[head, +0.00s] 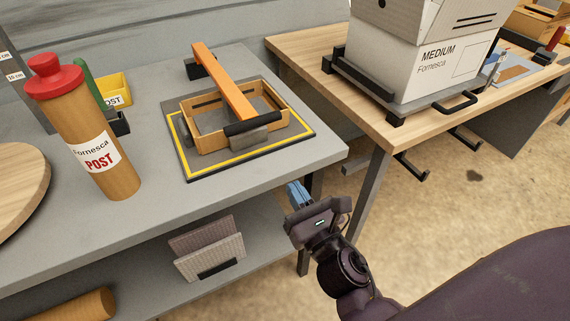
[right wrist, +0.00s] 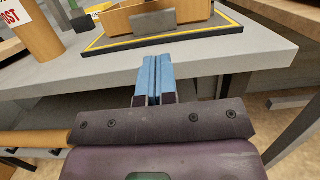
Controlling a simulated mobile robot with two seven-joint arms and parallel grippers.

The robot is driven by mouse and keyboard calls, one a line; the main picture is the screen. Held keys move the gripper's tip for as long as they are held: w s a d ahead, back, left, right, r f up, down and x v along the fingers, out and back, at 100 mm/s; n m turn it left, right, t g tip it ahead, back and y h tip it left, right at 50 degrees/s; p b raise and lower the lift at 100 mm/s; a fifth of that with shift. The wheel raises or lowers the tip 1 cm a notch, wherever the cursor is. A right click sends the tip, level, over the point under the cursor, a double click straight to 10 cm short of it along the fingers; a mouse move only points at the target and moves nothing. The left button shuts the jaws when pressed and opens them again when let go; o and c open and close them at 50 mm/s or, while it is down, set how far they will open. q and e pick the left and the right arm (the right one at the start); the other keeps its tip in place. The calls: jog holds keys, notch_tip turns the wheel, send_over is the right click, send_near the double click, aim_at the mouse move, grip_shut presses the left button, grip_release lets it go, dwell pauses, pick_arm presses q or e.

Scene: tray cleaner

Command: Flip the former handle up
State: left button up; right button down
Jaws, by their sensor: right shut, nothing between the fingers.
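The former is a wooden frame (head: 190,134) on a dark mat with a yellow border (head: 200,171) on the grey table. Its handle, an orange bar (head: 222,80) with a black cross grip (head: 252,124), slopes from a black mount at the back down over the frame to its front edge. A grey plate (head: 249,138) sits below the grip; it also shows in the right wrist view (right wrist: 153,22). My right gripper (head: 297,194), with blue fingers, is shut and empty, in front of the table edge and apart from the former. My left gripper is not in view.
A brown tube with a red cap (head: 100,140) stands left of the former. A yellow POST bin (head: 114,89) is behind it. A white box (head: 410,55) stands on the wooden table at right. Grey panels (head: 207,250) stand on the lower shelf.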

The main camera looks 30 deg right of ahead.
jog(key=w, duration=0.2)
jog(key=w+r+p, duration=0.1)
jog(key=w, duration=0.2)
jog(key=w+r, duration=0.1)
jog(key=w, duration=0.2)
jog(key=shift+w+a, duration=0.15)
jog(key=shift+w, duration=0.1)
jog(key=w+r, duration=0.1)
jog(key=w+r+p, duration=0.1)
jog(key=shift+w+r+p, duration=0.1)
jog(key=shift+r+p, duration=0.2)
jog(key=shift+w+r, duration=0.1)
jog(key=shift+r, duration=0.1)
jog(key=shift+w+r, duration=0.1)
jog(key=shift+w, duration=0.15)
